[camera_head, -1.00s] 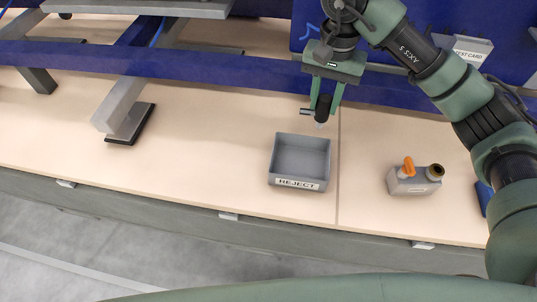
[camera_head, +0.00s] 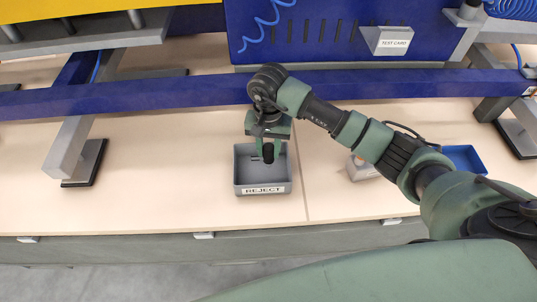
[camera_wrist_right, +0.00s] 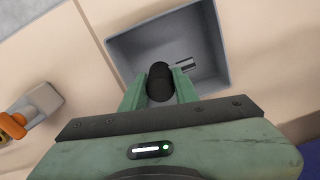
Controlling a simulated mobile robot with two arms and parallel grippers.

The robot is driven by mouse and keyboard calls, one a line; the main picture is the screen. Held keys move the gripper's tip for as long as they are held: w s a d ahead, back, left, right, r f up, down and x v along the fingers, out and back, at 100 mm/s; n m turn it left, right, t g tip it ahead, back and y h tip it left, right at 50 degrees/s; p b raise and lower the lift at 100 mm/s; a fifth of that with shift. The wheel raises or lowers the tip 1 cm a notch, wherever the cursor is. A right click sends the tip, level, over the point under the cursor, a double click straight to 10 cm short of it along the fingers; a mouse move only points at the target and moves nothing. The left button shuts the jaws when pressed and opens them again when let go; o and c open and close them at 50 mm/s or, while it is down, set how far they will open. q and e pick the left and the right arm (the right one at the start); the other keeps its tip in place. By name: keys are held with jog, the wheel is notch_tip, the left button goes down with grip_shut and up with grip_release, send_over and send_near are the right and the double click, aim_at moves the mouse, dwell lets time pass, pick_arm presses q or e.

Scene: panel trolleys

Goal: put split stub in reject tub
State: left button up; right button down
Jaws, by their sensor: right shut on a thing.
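The reject tub (camera_head: 263,190) is a grey open box with a REJECT label on its front, standing on the pale bench top. It also shows in the right wrist view (camera_wrist_right: 212,40). My right gripper (camera_head: 267,150) is over the tub, pointing down. It is shut on the split stub (camera_head: 268,153), a short black cylinder with a small grey metal pin out of its side. In the right wrist view the stub (camera_wrist_right: 159,82) sits between the fingers (camera_wrist_right: 158,88), with the tub's inside behind it. I cannot tell how far above the tub floor it is. My left gripper is not in view.
A small grey holder (camera_head: 361,168) stands right of the tub, partly behind my right arm. A blue tray (camera_head: 464,158) lies further right. A blue beam (camera_head: 180,95) crosses behind the tub, with a grey trolley leg (camera_head: 75,150) at left. Bench between leg and tub is clear.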

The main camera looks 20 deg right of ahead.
aim_at(269, 157)
notch_tip(269, 157, down, 4)
jog(key=shift+r+p, duration=0.2)
jog(key=shift+p, duration=0.1)
jog(key=shift+f, duration=0.2)
jog(key=c, duration=1.1)
grip_release()
